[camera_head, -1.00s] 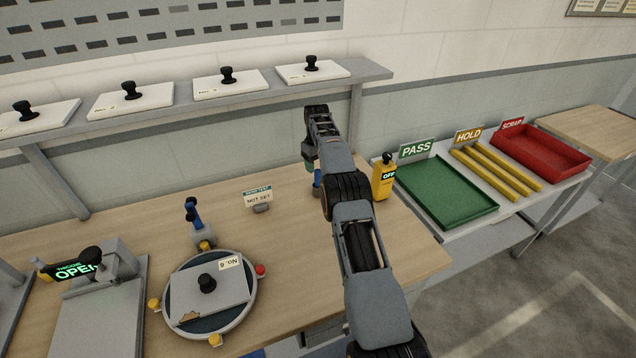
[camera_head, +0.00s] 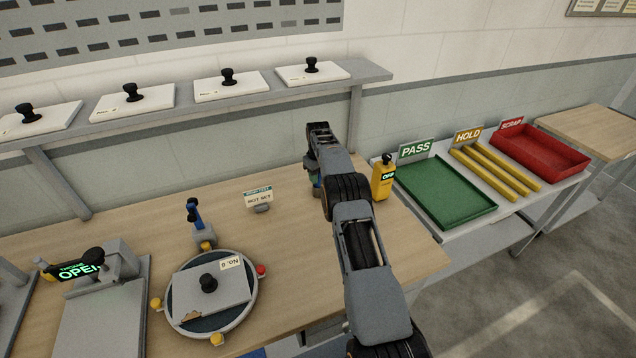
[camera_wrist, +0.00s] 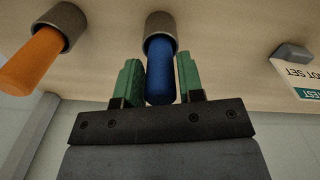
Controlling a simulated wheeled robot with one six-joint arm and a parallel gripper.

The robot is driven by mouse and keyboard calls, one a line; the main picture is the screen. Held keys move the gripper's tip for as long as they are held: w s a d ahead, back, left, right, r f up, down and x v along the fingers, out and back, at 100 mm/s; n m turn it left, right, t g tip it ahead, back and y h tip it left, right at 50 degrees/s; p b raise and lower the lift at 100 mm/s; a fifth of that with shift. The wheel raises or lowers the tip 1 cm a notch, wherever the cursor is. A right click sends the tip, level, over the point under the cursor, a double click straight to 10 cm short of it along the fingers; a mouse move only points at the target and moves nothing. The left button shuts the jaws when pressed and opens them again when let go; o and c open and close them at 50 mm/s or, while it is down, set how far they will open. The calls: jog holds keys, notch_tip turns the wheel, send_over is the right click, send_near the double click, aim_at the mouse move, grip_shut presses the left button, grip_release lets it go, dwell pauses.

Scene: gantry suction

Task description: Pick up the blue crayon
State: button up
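The blue crayon (camera_wrist: 160,72) stands with one end in a round grey holder (camera_wrist: 160,27) in the wrist view. My gripper (camera_wrist: 160,82) has its two green fingers on either side of the crayon's free end. Narrow gaps show between the fingers and the crayon, so the gripper looks open around it. In the head view my gripper (camera_head: 316,178) is low over the far right of the bench, and my arm mostly hides the crayon there.
An orange crayon (camera_wrist: 30,62) stands in another grey holder (camera_wrist: 62,24) beside the blue one. A "NOT SET" sign (camera_head: 259,198) stands to the left of my gripper, and a yellow device (camera_head: 384,180) stands close on the right. A round fixture (camera_head: 211,318) is nearer the front.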

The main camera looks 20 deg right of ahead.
jog(key=c, duration=0.6)
jog(key=shift+o, duration=0.2)
jog(key=shift+r, duration=0.2)
